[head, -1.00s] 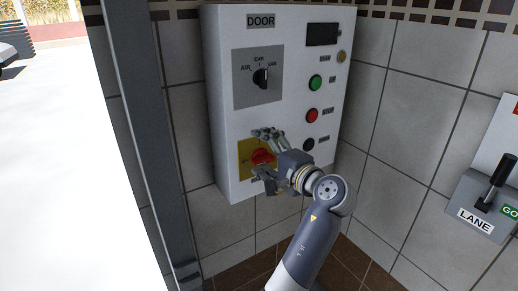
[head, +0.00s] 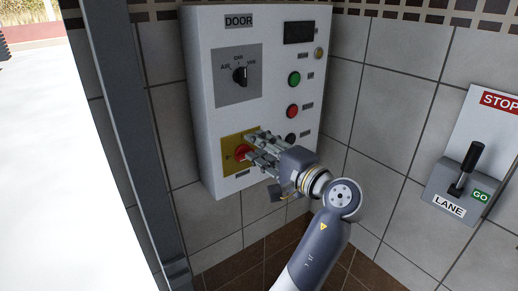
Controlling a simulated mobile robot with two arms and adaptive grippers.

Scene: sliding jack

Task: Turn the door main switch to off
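The door main switch (head: 241,152) is a red rotary knob on a yellow plate, low on the white DOOR control box (head: 205,115). The fingers look closer together than before. I cannot tell whether they touch or grip the knob. The knob's exact angle is partly hidden.
The box also carries a black selector (head: 240,76), a green button (head: 294,79), a red button (head: 292,111) and a black button (head: 291,139). A grey post (head: 122,140) stands at left. A LANE lever box (head: 458,185) is on the right wall.

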